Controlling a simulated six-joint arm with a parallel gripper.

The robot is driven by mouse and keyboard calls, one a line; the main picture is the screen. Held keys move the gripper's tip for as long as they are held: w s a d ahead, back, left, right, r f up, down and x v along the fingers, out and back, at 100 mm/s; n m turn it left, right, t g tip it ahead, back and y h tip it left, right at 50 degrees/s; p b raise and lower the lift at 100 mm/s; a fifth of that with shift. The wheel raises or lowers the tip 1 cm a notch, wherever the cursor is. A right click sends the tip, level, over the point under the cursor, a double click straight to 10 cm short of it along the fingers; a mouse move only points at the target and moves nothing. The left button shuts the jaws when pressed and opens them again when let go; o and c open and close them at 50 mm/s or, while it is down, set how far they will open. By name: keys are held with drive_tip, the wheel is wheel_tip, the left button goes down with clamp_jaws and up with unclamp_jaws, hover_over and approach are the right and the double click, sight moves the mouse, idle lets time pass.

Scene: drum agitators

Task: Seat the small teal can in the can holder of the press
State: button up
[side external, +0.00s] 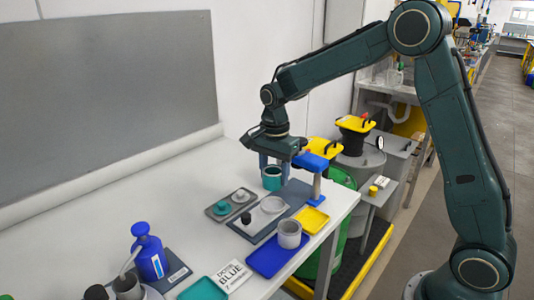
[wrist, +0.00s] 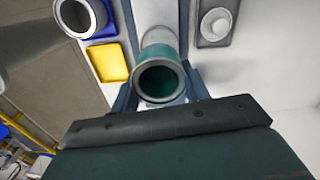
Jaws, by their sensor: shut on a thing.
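The small teal can (side external: 271,183) is in my gripper (side external: 274,171), held upright above the bench by the press. In the wrist view, the teal can (wrist: 178,84) shows its open mouth and pale rim between the fingers of my gripper (wrist: 161,96). The press has a blue head (side external: 311,161) on a post and a dark grey base plate (side external: 291,192). A pale round piece on this plate, which looks like the can holder (side external: 273,204), is in front of the can in the side view. The can appears apart from it; the exact height is unclear.
A grey can (side external: 288,232) stands on a blue tray (side external: 263,262). A yellow tray (side external: 311,221) lies near the bench edge. A grey tray (side external: 211,213) holds a teal and a white lid. A blue pump bottle (side external: 150,257) stands at front left.

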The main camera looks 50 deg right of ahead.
sight(274, 187)
drive_tip(key=shift+f, duration=0.1)
drive_tip(key=shift+f, duration=2.9)
drive_tip(key=shift+f, duration=0.4)
idle(0.4)
drive_tip(key=o, duration=1)
drive_tip(key=shift+o, duration=0.6)
drive_tip(key=shift+o, duration=1.3)
drive_tip(key=shift+r, duration=0.45)
drive_tip(key=shift+r, duration=0.7)
